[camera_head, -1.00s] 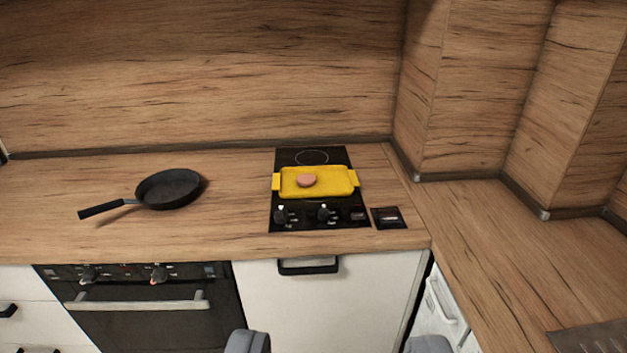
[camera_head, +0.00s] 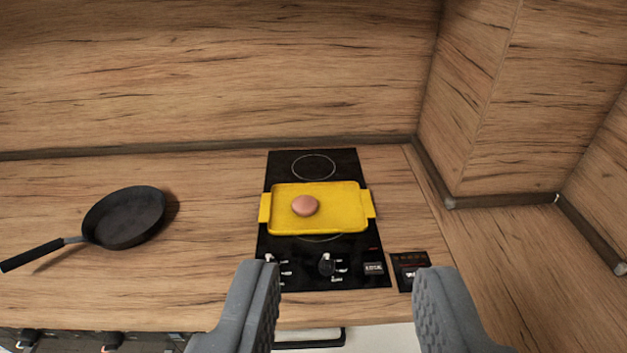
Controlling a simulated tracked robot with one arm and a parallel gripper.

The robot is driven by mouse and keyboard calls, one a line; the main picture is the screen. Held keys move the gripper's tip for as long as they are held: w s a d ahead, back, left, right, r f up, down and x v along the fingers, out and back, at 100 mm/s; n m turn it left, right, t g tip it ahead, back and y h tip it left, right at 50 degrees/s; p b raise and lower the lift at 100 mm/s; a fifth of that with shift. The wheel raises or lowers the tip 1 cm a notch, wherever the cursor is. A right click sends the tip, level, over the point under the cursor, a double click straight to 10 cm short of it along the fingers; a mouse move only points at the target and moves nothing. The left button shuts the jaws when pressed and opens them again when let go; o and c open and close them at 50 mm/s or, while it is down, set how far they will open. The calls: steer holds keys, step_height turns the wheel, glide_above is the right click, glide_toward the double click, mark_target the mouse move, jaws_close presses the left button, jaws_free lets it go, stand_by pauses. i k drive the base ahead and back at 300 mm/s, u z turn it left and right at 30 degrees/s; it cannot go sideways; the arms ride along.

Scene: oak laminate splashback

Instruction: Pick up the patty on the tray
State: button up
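The patty (camera_head: 305,205) is a small round pinkish-brown disc. It lies on the left half of the yellow tray (camera_head: 345,221), which has a handle at each end and sits across the black cooktop. My gripper (camera_head: 346,275) is open, with its two grey fingers wide apart at the bottom of the view. Nothing is between the fingers. In the picture the tray and patty appear beyond and above the fingertips, and the patty is a little left of the middle of the gap.
A black frying pan (camera_head: 125,217) stands on the wooden counter at left, its handle pointing left. Cooktop knobs (camera_head: 327,264) are in front of the tray. A small black panel (camera_head: 409,270) lies right of the cooktop. Wooden walls stand behind and at right. Counter between pan and cooktop is clear.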

mark_target(304, 205)
steer(key=i, duration=1.3)
steer(key=u, duration=0.2)
